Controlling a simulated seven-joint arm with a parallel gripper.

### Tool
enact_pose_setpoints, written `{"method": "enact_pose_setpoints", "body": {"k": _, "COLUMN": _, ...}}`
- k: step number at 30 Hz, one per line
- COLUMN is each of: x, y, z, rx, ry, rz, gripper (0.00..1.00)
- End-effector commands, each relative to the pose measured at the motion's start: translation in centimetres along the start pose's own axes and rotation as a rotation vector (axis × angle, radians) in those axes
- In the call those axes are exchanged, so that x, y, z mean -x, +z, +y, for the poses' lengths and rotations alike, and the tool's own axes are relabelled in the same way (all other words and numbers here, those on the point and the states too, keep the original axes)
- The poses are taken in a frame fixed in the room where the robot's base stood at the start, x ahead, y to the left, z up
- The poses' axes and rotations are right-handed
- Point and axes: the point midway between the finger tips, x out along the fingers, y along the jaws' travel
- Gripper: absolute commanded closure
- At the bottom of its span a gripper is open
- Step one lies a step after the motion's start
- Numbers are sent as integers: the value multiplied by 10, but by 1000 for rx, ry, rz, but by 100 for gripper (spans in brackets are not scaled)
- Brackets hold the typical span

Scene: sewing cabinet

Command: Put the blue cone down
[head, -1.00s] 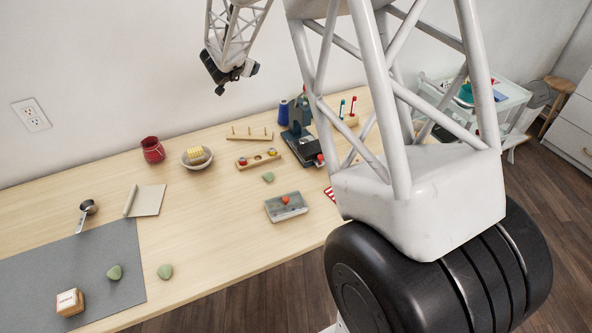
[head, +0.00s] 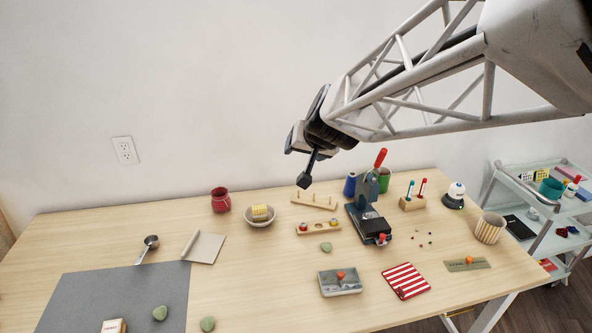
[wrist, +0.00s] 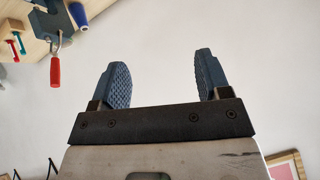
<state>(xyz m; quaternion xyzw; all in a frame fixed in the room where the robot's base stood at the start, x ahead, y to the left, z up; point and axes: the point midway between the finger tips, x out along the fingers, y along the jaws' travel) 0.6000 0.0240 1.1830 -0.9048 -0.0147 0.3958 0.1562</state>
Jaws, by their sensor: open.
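In the wrist view the cone (wrist: 80,15) shows at the top left, outside my fingers. My gripper (head: 304,180) is in the air, left of the cone in the head view and apart from it. In the wrist view my gripper's two fingers (wrist: 162,82) are spread wide, with only bare wall between them.
A wooden peg rack (head: 314,201), a bowl (head: 260,216) and a red jar (head: 221,200) stand left. Bare tabletop (head: 260,260) lies in front.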

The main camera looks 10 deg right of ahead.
Motion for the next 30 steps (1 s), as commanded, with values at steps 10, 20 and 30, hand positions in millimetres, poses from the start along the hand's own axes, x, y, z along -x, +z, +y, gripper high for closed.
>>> {"method": "enact_pose_setpoints", "body": {"k": 10, "x": 89, "y": 115, "z": 19, "rx": 129, "ry": 55, "rz": -261, "gripper": 30}}
{"method": "enact_pose_setpoints", "body": {"k": 20, "x": 153, "y": 205, "z": 56, "rx": 202, "ry": 190, "rz": -460, "gripper": 30}}
{"method": "enact_pose_setpoints", "body": {"k": 30, "x": 169, "y": 227, "z": 67, "rx": 215, "ry": 237, "rz": -508, "gripper": 30}}
